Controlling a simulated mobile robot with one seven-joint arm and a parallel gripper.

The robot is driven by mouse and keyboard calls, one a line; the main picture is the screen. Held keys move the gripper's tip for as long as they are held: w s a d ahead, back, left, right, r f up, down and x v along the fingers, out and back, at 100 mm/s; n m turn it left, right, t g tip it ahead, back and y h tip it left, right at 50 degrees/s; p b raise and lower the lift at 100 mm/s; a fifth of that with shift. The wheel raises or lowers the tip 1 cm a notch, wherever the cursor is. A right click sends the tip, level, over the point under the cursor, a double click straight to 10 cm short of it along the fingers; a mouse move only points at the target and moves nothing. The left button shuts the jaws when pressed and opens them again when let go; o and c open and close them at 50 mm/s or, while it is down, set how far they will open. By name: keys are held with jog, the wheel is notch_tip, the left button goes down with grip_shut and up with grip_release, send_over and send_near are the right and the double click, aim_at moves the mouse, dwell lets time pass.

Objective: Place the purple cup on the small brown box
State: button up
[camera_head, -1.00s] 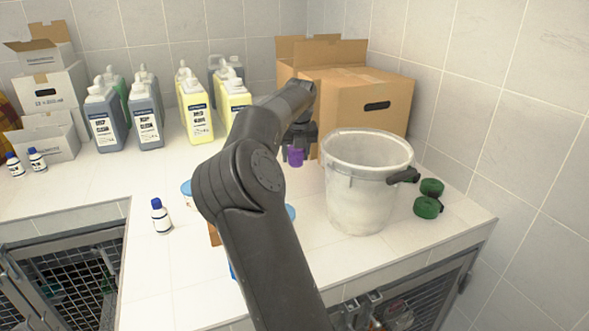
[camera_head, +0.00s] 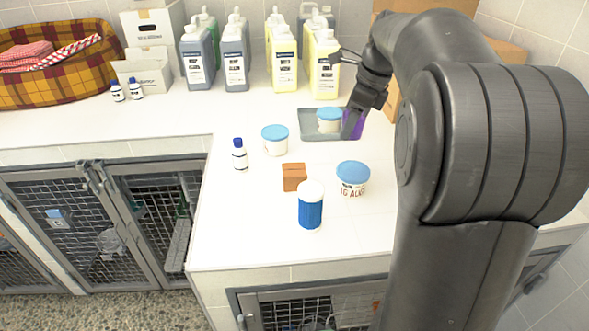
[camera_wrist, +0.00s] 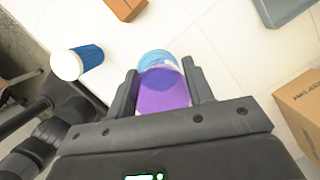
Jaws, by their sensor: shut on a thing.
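The purple cup (camera_head: 353,123) is held in my gripper (camera_head: 362,108), above the counter near the grey tray in the head view. In the wrist view the purple cup (camera_wrist: 162,92) sits between the two fingers of my gripper (camera_wrist: 162,90), which are shut on it. The small brown box (camera_head: 294,177) lies on the white counter, left of and nearer than the cup in the head view. It also shows at the top of the wrist view (camera_wrist: 125,8). Nothing is seen on top of it.
Around the box stand a blue bottle with a white lid (camera_head: 310,207), a blue-lidded tub (camera_head: 352,178), another blue-lidded tub (camera_head: 275,139) and a small white bottle (camera_head: 240,155). The grey tray (camera_head: 310,133) holds a tub. Large bottles (camera_head: 285,57) stand behind.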

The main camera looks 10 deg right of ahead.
jog(key=s+a+r+n, duration=0.1)
jog(key=s+a+n, duration=0.2)
send_over(288, 169)
jog(key=d, duration=0.1)
jog(key=shift+g, duration=0.4)
notch_tip(288, 169, down, 7)
jog(key=shift+s+r, duration=0.1)
jog(key=shift+f, duration=2)
jog(key=o, duration=0.9)
jog(key=shift+f, duration=0.15)
jog(key=shift+o, duration=0.2)
